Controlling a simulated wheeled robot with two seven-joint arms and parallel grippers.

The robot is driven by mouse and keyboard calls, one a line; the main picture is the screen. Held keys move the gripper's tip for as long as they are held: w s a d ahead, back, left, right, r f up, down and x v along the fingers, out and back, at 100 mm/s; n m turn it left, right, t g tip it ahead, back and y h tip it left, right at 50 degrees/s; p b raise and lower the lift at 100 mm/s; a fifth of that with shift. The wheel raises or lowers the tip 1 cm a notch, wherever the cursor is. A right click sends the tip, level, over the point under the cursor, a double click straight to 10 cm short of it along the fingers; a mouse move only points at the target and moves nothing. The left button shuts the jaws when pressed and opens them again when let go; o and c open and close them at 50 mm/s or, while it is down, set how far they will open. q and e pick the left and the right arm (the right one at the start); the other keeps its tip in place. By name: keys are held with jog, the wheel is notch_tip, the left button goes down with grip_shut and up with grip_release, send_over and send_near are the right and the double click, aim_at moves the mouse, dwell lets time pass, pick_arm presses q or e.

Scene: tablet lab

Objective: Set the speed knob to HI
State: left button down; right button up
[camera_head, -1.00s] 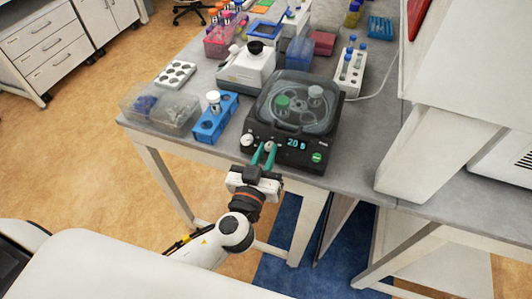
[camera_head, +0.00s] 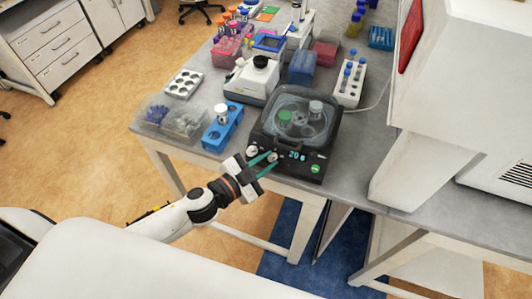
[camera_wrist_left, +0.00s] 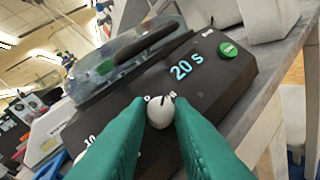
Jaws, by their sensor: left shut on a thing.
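The black device (camera_head: 290,172) with a clear domed lid stands at the table's front edge. Its display (camera_head: 297,155) reads 20 s, and a green round button (camera_head: 315,169) sits to the right. Two pale knobs are on its front panel. My left gripper (camera_head: 267,164), with green fingers, is shut on the right-hand knob (camera_wrist_left: 160,112), which shows between the fingertips in the left wrist view. A dark mark is on the knob's top edge; the small labels beside it are too small to read surely. The left-hand knob (camera_head: 252,150) is free. My right gripper is not in view.
A blue rack (camera_head: 222,133) with a white-capped tube stands left of the device. Clear bins (camera_head: 170,120) are further left, and a white instrument (camera_head: 252,82) is behind. A white tube rack (camera_head: 349,84) is behind right. A large white cabinet (camera_head: 430,100) fills the right.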

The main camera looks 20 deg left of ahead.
pick_arm(q)
jog(key=m+p, duration=0.1)
jog(key=m+g+h+p, duration=0.1)
jog(key=m+p, duration=0.1)
jog(key=shift+w+a+r+g, duration=0.15)
jog(key=shift+r+g, duration=0.15)
jog(key=shift+r, duration=0.05)
jog(key=shift+f+m+g+p, duration=0.15)
jog(key=shift+m+g+p, duration=0.15)
jog(key=shift+m+p, duration=0.45)
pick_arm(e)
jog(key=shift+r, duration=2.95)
pick_arm(q)
jog(key=c, duration=1.3)
grip_release()
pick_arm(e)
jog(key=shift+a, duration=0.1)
pick_arm(q)
jog(key=shift+s+a, duration=0.3)
jog(key=shift+s, duration=0.2)
jog(key=b+v, duration=0.3)
jog(key=v, duration=0.8)
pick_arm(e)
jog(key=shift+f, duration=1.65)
